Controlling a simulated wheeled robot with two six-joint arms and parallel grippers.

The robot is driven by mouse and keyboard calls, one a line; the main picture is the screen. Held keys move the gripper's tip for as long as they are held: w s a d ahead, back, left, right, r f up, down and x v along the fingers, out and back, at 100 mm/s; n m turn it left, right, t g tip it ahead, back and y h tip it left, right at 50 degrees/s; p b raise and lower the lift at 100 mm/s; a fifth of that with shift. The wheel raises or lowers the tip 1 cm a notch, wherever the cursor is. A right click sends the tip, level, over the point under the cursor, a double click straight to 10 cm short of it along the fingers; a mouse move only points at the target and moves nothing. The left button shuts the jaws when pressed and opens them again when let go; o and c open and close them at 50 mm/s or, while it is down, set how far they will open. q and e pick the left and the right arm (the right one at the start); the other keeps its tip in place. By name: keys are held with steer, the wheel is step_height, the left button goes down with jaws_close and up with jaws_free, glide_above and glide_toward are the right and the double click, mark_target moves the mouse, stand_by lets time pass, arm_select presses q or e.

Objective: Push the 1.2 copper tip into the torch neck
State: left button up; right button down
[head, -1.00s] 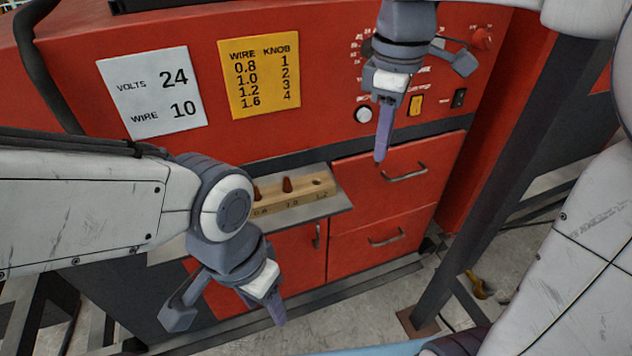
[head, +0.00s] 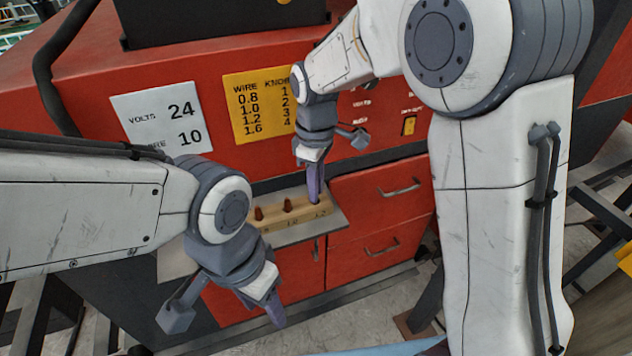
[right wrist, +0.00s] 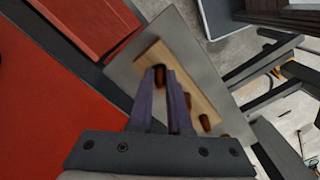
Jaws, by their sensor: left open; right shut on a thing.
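A wooden block (head: 292,229) with marked places stands on a grey shelf (head: 331,226) at the front of the red machine. Two copper tips, the left one (head: 258,213) and the middle one (head: 288,204), stand upright in it. My right gripper (head: 315,198) points down at the block's right end, by the 1.2 mark. In the right wrist view its fingers are shut on the 1.2 copper tip (right wrist: 159,76), at the block. My left gripper (head: 275,318) is open and empty, low in front of the machine. I cannot see the torch neck.
The red machine (head: 230,55) fills the back, with a white card (head: 160,115) and a yellow wire-knob card (head: 262,105). Drawers with handles (head: 400,190) lie right of the shelf.

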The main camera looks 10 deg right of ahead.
steer(key=shift+f, duration=0.3)
steer(key=shift+f, duration=0.1)
steer(key=shift+f, duration=0.15)
steer(key=c, duration=0.8)
jaws_free()
steer(key=shift+c, duration=0.2)
